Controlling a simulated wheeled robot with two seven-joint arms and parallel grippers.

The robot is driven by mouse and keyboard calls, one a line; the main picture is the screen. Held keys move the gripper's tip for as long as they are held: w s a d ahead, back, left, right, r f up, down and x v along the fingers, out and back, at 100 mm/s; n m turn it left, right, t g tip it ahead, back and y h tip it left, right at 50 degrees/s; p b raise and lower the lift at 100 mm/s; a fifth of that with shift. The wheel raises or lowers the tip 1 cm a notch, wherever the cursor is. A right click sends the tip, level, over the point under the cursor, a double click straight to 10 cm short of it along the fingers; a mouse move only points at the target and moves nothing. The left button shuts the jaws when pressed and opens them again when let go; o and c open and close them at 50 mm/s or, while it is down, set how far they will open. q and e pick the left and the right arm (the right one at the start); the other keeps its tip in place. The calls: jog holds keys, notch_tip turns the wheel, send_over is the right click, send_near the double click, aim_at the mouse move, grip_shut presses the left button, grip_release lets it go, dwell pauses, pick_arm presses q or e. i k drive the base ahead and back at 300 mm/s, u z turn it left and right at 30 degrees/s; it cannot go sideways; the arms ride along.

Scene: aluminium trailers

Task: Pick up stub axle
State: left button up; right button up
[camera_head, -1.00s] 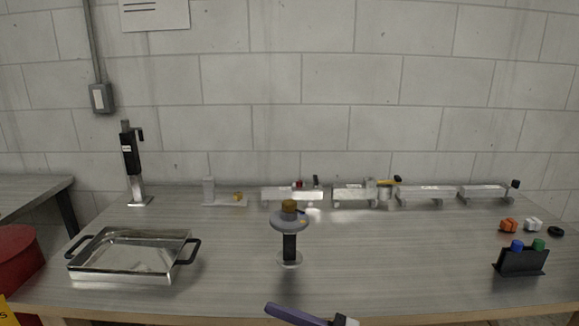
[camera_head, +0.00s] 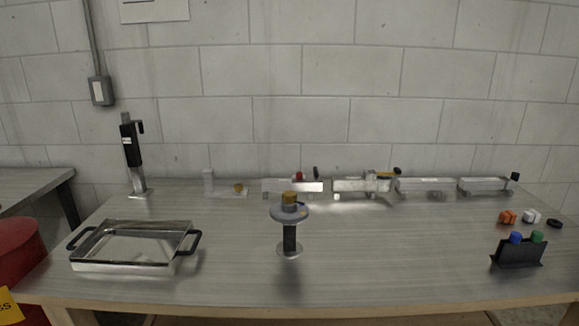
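No part is plainly recognisable as the stub axle at this size. A round grey stand (camera_head: 289,213) with a dark post stands in the middle of the table, and a small brass-coloured part (camera_head: 289,198) sits on top of it. Another small brass-coloured part (camera_head: 238,188) lies on a pale plate at the back left. Several aluminium trailers stand in a row along the back, among them one with a red part (camera_head: 290,186) and one at the far right (camera_head: 484,184). Neither of my grippers is in view.
A metal tray with black handles (camera_head: 133,266) sits at the front left. A tall black and silver device (camera_head: 132,155) stands behind it. At the right are a black holder (camera_head: 518,254) with blue and green pieces and an orange part (camera_head: 507,216). The table's front middle is clear.

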aim_at(288, 215)
jog(key=u, duration=0.4)
jog(key=k, duration=1)
jog(key=u, duration=1.4)
jog(key=i, duration=0.95)
jog(key=z, duration=1.05)
jog(key=i, duration=0.3)
jog(key=z, duration=0.3)
